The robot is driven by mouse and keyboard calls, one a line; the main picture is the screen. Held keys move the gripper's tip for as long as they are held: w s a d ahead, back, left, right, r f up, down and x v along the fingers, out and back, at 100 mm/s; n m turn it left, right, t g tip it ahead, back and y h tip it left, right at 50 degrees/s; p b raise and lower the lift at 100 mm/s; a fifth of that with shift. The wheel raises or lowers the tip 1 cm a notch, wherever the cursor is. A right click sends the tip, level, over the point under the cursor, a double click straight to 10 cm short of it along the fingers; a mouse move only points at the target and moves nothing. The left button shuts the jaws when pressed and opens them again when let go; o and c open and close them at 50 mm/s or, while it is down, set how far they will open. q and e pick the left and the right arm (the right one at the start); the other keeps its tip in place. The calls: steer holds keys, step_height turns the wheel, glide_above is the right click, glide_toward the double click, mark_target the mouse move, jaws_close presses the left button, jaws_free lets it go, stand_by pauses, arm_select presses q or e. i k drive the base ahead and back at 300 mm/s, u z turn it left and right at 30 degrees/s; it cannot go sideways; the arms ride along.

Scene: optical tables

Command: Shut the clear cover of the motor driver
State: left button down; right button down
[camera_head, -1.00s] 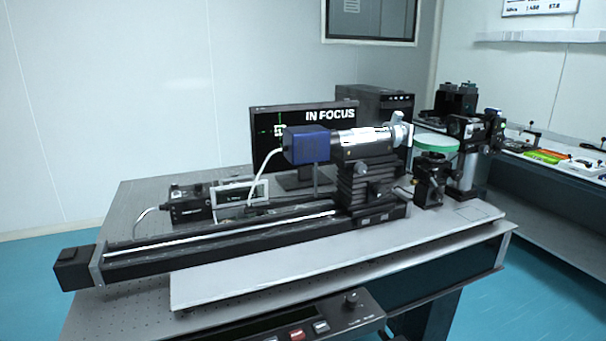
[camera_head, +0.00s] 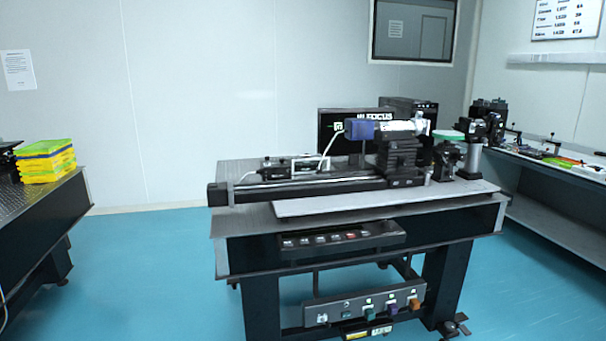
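A small black box (camera_head: 272,163), which looks like the motor driver, sits on the optical table behind the long black rail. A pale-framed clear panel (camera_head: 306,164) stands raised beside it, at its right; it may be the clear cover, but it is too small here to tell how it is hinged. The rail partly hides the box's front. Neither of my grippers is in view.
The optical table (camera_head: 350,243) carries a long rail (camera_head: 300,188), a blue camera (camera_head: 359,130) on a stage and a grey plate (camera_head: 400,201). A control panel (camera_head: 363,307) hangs below. Another table with yellow-green boxes (camera_head: 46,162) stands left. Blue floor is clear between.

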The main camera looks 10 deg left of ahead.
mark_target(305, 155)
steer(key=u, duration=1.6)
steer(key=i, duration=6.3)
steer(key=z, duration=4)
steer(key=i, duration=0.4)
steer(key=u, duration=1.25)
steer(key=k, duration=0.15)
steer(key=z, duration=2.25)
